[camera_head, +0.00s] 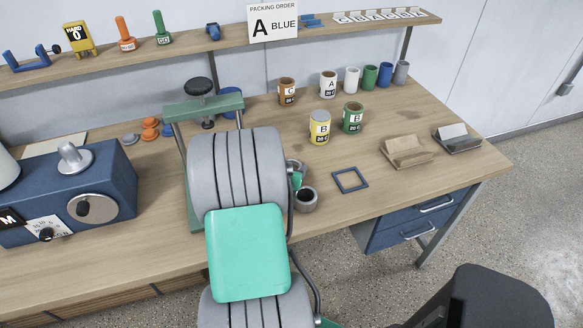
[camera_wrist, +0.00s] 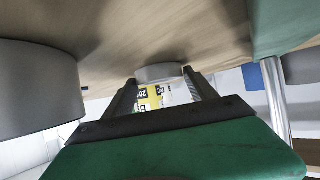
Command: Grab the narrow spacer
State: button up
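In the wrist view, which looks upside down, a low grey disc (camera_wrist: 159,73), seemingly the narrow spacer, lies on the wooden bench top between and beyond my fingertips. I cannot tell whether they touch it. My gripper (camera_wrist: 161,82) is open, its dark fingers apart and low over the bench. A larger grey cylinder (camera_wrist: 38,88) stands close at the left of that view. In the head view, my arm hides most of the gripper; a small green part (camera_head: 297,181) shows between a grey round piece (camera_head: 299,166) and a grey ring with a dark hole (camera_head: 306,200).
Yellow (camera_head: 319,127) and green (camera_head: 352,117) labelled cans stand behind, with several cups farther back. A flat blue square frame (camera_head: 350,180) lies to the right. A green press frame (camera_head: 203,108) and a blue machine (camera_head: 75,190) stand left. Bare bench lies around the square frame.

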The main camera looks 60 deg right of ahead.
jog(key=c, duration=0.9)
